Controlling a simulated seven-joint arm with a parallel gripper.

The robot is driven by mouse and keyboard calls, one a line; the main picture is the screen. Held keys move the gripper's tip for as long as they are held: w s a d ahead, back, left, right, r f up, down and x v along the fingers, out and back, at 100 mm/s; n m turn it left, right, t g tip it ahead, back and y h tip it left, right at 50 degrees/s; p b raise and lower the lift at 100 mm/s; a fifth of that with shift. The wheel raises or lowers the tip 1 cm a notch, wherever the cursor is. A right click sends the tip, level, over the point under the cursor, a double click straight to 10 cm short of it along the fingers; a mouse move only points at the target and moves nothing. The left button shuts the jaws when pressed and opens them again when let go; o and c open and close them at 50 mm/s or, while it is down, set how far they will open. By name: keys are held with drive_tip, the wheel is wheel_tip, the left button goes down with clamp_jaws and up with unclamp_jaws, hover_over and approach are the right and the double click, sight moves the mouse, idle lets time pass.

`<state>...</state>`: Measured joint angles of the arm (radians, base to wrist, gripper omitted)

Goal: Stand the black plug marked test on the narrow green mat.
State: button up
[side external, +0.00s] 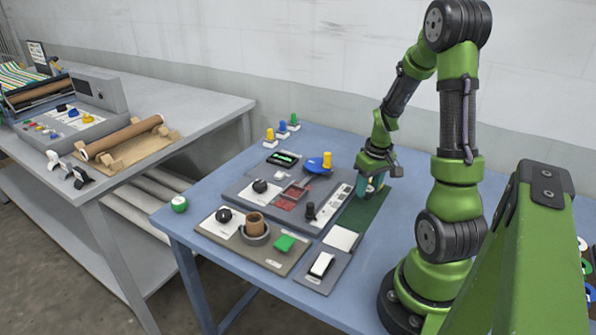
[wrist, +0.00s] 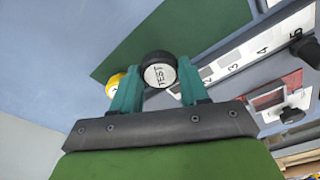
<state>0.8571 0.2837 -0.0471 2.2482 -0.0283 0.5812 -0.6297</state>
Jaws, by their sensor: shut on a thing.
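The black plug (wrist: 160,70) has a white round face marked TEST and sits between the two teal fingers of my gripper (wrist: 158,78) in the wrist view. My gripper is shut on it. The narrow green mat (wrist: 180,30) shows beyond the plug. In the side view my gripper (side external: 371,184) is low over the far end of the green mat (side external: 362,214), and the plug cannot be made out there. I cannot tell whether the plug touches the mat.
A yellow rounded thing (wrist: 113,86) is partly hidden by the left finger. A grey board (side external: 268,207) with knobs and a numbered white strip (side external: 337,203) lies left of the mat. A white pad (side external: 341,238) is at the mat's near end. Blue table (side external: 337,136) is clear behind.

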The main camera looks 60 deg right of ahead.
drive_tip(key=shift+f, duration=0.9)
idle(1.1)
drive_tip(key=o, duration=1.1)
drive_tip(key=shift+o, duration=0.2)
drive_tip(key=o, duration=0.4)
drive_tip(key=shift+o, duration=0.2)
drive_tip(key=shift+r, duration=3.5)
